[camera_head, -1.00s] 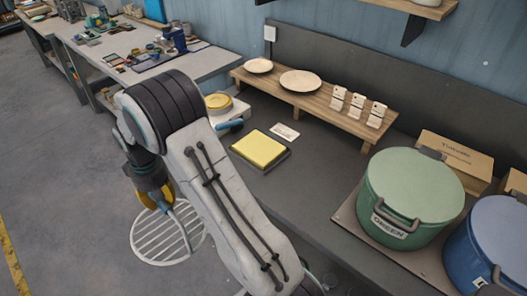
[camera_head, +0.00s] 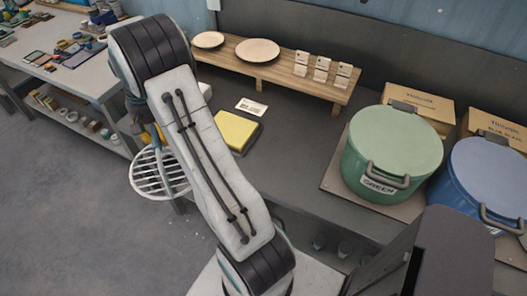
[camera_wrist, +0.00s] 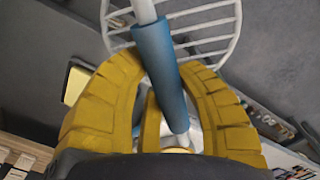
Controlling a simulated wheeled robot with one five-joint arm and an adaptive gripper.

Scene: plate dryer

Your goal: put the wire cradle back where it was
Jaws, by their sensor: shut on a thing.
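The wire cradle is a round white wire grid (camera_head: 150,180) with a white stem and a blue handle grip. In the head view it hangs at the left of my arm, in front of the counter's left end. In the wrist view its grid (camera_wrist: 222,22) is beyond the fingers and its blue handle (camera_wrist: 160,65) runs between them. My gripper (camera_wrist: 164,72), with yellow fingers, is shut on the blue handle. In the head view my arm mostly hides the gripper, of which a bit of yellow shows.
A yellow pad (camera_head: 235,130) and a white card (camera_head: 251,107) lie on the dark counter (camera_head: 290,130). Behind is a wooden riser (camera_head: 275,75) with plates and small tags. A green lidded pot (camera_head: 390,150) and a blue pot (camera_head: 490,180) stand right. A workbench (camera_head: 85,75) is at left.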

